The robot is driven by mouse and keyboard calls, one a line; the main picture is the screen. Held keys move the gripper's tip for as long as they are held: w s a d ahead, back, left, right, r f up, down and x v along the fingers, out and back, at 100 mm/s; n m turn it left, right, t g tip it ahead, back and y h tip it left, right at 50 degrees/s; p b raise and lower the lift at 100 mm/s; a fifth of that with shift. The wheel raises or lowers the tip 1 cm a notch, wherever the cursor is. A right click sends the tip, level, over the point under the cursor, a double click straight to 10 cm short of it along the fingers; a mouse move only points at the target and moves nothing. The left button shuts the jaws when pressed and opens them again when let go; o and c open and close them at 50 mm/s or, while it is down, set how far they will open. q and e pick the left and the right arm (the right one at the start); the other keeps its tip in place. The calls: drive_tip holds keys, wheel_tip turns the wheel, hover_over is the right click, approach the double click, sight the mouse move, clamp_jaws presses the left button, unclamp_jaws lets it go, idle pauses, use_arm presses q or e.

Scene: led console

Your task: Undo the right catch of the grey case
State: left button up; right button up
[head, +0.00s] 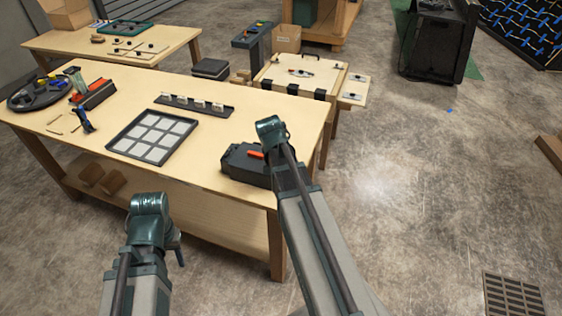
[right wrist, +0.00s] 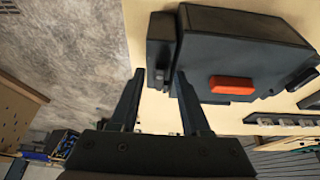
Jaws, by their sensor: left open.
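The dark grey case (head: 238,166) sits at the front right edge of the wooden table in the head view, partly hidden by my right arm. The case also fills the upper right of the right wrist view (right wrist: 245,45). An orange-red piece (right wrist: 231,84) is on its side. A dark block (right wrist: 160,52) sits at the case's left end in that view; I cannot tell whether it is the right catch. My right gripper (right wrist: 160,73) is open, its fingertips just below this block, contact unclear. My left gripper (head: 178,250) is open, low in front of the table, mostly hidden by its wrist.
The floor to the right is open, with a grate (head: 513,295) low right.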

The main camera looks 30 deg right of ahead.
drive_tip(key=shift+r, duration=0.15)
drive_tip(key=p+v, duration=1.2)
drive_tip(key=v, duration=0.1)
drive_tip(key=shift+a+r+p, duration=0.15)
drive_tip(key=shift+r+p, duration=0.05)
drive_tip(key=shift+p, duration=0.15)
drive_tip(key=shift+s, duration=0.1)
